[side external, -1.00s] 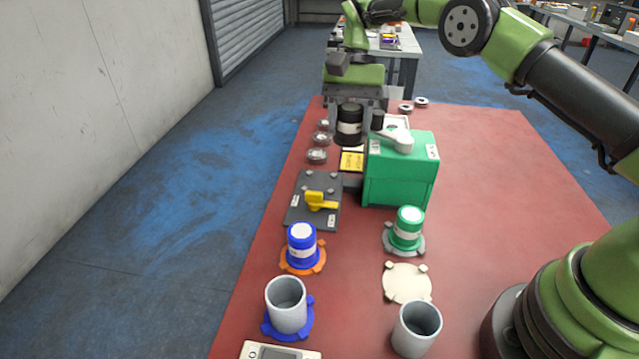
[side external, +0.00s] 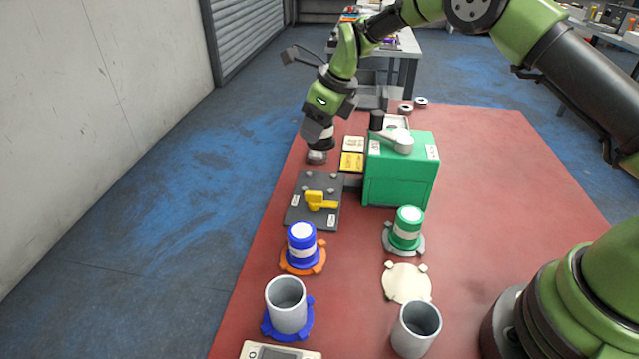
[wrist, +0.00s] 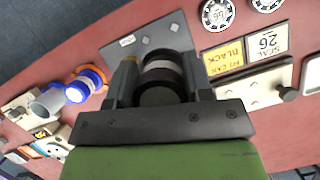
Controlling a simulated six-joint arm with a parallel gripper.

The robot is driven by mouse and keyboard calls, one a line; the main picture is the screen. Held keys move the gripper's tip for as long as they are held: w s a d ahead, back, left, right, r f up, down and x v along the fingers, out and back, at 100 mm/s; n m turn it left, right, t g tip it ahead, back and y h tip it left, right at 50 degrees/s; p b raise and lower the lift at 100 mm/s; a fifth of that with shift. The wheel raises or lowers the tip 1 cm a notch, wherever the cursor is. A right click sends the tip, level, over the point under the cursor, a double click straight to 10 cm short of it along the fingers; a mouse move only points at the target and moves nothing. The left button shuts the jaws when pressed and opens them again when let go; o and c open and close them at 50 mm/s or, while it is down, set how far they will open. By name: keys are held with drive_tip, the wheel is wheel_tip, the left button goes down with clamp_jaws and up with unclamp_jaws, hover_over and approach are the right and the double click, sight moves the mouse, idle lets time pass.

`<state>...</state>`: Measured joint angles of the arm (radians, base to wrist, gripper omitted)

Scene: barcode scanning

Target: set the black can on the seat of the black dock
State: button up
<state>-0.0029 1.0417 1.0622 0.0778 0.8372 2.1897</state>
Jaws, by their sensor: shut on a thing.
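The black can, with a pale band, is held in my gripper (wrist: 163,80); it shows between the two fingers in the wrist view (wrist: 162,92). I cannot pick out a ring-shaped black dock. A dark plate (side external: 300,212) with a yellow handle (side external: 318,201) lies just nearer the side camera.
A green box (side external: 400,175) with a grey lever stands right of the plate. A yellow card (side external: 352,162) lies beside it. Nearer are a blue can (side external: 302,240) on an orange dock, a green can (side external: 408,228), an empty cream dock (side external: 407,283) and grey cups (side external: 287,305). The table's right side is clear.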

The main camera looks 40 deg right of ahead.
sight(332, 135)
drive_tip(key=shift+w+f+m, duration=0.15)
drive_tip(key=shift+f+m, duration=0.1)
drive_tip(key=shift+m, duration=0.25)
wheel_tip(332, 135, down, 10)
drive_tip(key=shift+r, duration=0.15)
drive_tip(key=o, duration=1.1)
drive_tip(key=shift+c, duration=0.2)
drive_tip(key=v, duration=1.2)
drive_tip(key=shift+a+r, duration=0.1)
